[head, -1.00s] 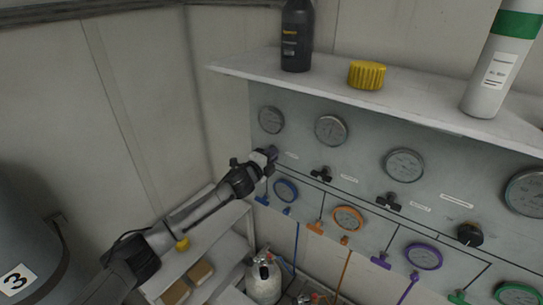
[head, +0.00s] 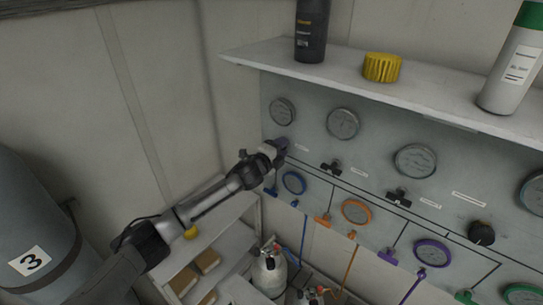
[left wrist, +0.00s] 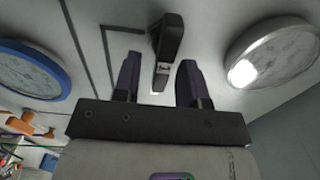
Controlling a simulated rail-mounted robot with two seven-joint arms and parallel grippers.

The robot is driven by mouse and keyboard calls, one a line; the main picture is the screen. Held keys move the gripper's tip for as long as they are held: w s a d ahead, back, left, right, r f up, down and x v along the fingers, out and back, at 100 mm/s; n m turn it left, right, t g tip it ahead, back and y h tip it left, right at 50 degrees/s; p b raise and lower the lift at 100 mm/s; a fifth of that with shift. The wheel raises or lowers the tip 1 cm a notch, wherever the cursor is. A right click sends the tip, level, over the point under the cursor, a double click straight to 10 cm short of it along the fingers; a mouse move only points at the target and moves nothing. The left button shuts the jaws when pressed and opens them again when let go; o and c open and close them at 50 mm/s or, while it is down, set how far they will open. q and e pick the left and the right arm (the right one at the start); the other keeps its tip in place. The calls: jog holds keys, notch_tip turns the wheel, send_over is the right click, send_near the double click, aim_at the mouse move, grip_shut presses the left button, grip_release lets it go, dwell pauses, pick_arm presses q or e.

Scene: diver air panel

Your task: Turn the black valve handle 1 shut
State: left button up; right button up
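My left gripper (head: 281,146) is at the panel's left end, below the leftmost grey gauge (head: 282,111) and above the blue-rimmed gauge (head: 293,183). The fingers are open, one on each side of the handle's near end. I see no clear contact. My right gripper is not in view.
More black handles (head: 331,167) and (head: 398,198) and a round black knob (head: 481,233) sit along the panel to the right. A shelf (head: 420,99) with bottles and a yellow cap (head: 382,67) juts out above. A grey cylinder (head: 35,225) stands at the left.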

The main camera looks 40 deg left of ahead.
pick_arm(q)
jog(key=s+b, duration=0.3)
jog(key=s, duration=1)
jog(key=shift+s+d, duration=0.15)
jog(key=shift+s, duration=0.15)
